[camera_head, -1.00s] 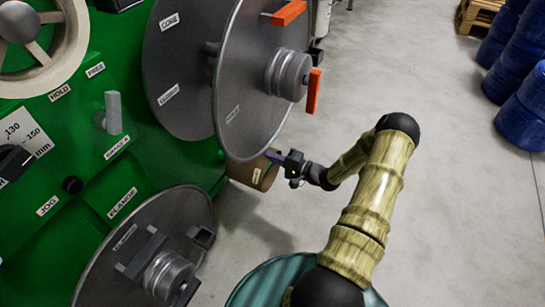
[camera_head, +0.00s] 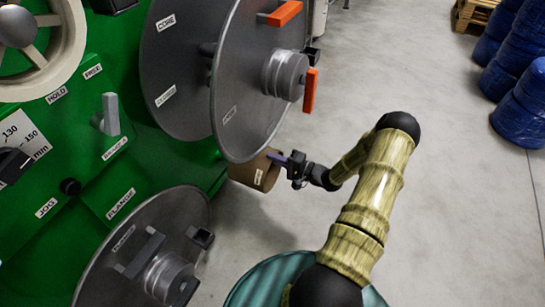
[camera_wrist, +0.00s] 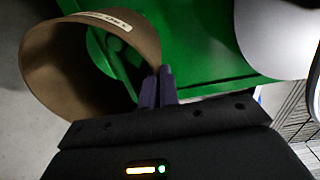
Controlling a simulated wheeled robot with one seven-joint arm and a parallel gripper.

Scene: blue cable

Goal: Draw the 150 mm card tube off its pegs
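The brown card tube (camera_head: 247,176) juts from the lower side of the green machine, below the large grey discs. It carries a pale label. In the wrist view the tube (camera_wrist: 62,62) fills the left side, and I look into its open end. My gripper (camera_head: 273,157) is at the tube's near end. In the wrist view its two purple fingers (camera_wrist: 158,78) are close together, with the tube's right wall running down between them. Green machine parts show through the tube; I cannot clearly tell the pegs or how far the tube sits on them.
The green machine (camera_head: 150,165) stands at left. A large grey disc (camera_head: 245,100) with orange handles hangs just above the tube. A lower grey flange disc (camera_head: 110,250) stands below left. The floor to the right is clear up to the blue coils (camera_head: 515,95).

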